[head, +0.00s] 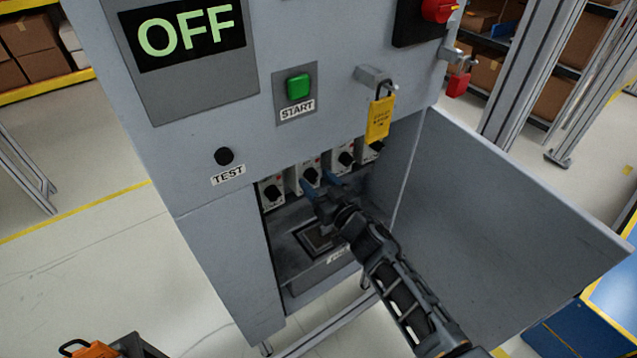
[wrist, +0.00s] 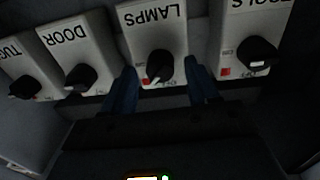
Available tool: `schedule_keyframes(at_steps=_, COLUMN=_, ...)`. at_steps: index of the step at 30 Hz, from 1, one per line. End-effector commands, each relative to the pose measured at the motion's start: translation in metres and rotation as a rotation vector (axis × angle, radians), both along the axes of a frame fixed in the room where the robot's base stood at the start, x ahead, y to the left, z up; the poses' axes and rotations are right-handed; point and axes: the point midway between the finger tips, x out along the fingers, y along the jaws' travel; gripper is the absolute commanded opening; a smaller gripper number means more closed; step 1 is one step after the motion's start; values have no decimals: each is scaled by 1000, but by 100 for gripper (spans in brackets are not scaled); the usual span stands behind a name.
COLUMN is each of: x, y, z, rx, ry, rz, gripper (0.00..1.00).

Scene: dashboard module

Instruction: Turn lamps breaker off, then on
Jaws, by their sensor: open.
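The lamps breaker (wrist: 153,38) is a white block with a black rotary knob (wrist: 161,66), labelled LAMPS, upside down in the wrist view. A red patch shows beside the knob, whose pale mark slants down and left. In the head view it is the second breaker from the left (head: 299,173) in the open cabinet bay. My gripper (wrist: 163,76) is open, with one blue finger on each side of the lamps knob. I cannot tell whether the fingers touch it. In the head view my gripper (head: 317,184) reaches into the bay from the lower right.
The tools breaker (wrist: 237,28) and door breaker (wrist: 75,42) flank the lamps breaker closely; the tug breaker (wrist: 27,62) is beyond. An open cabinet door (head: 500,210) stands right of my arm. A yellow tag padlock (head: 378,118) hangs above. The display (head: 190,35) reads OFF.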

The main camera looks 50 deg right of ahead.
Motion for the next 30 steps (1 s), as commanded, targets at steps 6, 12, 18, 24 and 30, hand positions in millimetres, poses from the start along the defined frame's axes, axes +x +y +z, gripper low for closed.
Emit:
schedule_keyframes(at_steps=6, x=0, y=0, z=0, rx=0, ry=0, rz=0, gripper=52)
schedule_keyframes(at_steps=12, x=0, y=0, z=0, rx=0, ry=0, rz=0, gripper=33)
schedule_keyframes(at_steps=18, x=0, y=0, z=0, rx=0, ry=0, rz=0, gripper=14)
schedule_keyframes(at_steps=24, x=0, y=0, z=0, rx=-1, ry=0, rz=0, gripper=3)
schedule_keyframes(at_steps=30, x=0, y=1, z=0, rx=-34, ry=9, rz=1, gripper=3)
